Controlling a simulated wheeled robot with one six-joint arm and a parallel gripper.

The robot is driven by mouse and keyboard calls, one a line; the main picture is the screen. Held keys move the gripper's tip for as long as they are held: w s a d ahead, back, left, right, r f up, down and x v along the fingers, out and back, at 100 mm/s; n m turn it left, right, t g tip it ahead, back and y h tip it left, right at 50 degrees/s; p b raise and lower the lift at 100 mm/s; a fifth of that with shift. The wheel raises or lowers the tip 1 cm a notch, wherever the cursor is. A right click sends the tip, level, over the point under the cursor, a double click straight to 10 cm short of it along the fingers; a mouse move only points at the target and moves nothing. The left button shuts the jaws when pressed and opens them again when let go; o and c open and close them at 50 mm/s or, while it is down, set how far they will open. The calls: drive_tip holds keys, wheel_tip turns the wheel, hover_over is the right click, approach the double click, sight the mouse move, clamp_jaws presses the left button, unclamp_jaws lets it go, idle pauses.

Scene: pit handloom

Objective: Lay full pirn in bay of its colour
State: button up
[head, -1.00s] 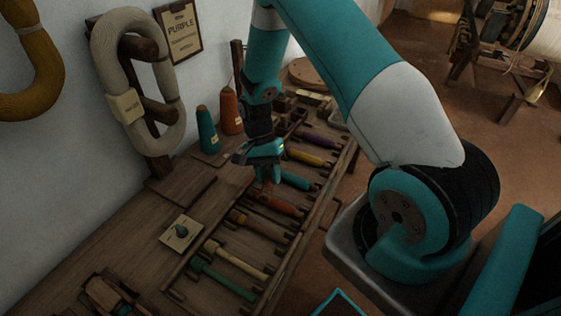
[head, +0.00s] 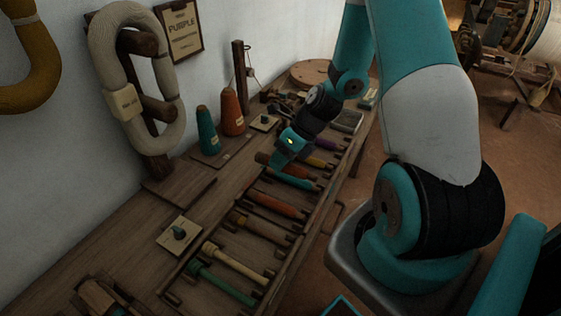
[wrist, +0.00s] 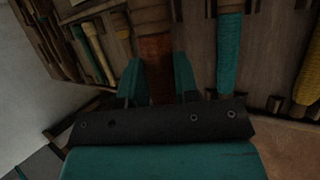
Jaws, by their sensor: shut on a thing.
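My gripper (head: 276,156) is shut on a rust-orange pirn (wrist: 156,62), which shows between the two teal fingers in the wrist view. In the head view only a small orange-brown end (head: 262,158) of it shows beside the gripper, above the rack. In the rack lie a green pirn (head: 222,284), a cream pirn (head: 236,263), a brown pirn (head: 263,230), an orange pirn (head: 276,205), a teal pirn (head: 290,179), a yellow pirn (head: 318,162) and a purple pirn (head: 327,145). The teal pirn also shows right of the gripper in the wrist view (wrist: 230,52).
A teal cone (head: 208,132) and an orange cone (head: 232,112) stand behind the rack near the wall. A framed sign (head: 180,30) reads PURPLE. Yarn hanks hang at left.

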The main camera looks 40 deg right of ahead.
drive_tip(key=shift+f+b, duration=3.1)
drive_tip(key=shift+b, duration=0.25)
drive_tip(key=shift+f, duration=1.2)
drive_tip(key=o, duration=1)
drive_tip(key=shift+c, duration=0.2)
drive_tip(key=shift+o, duration=0.8)
drive_tip(key=shift+d, duration=0.1)
drive_tip(key=shift+c, duration=0.2)
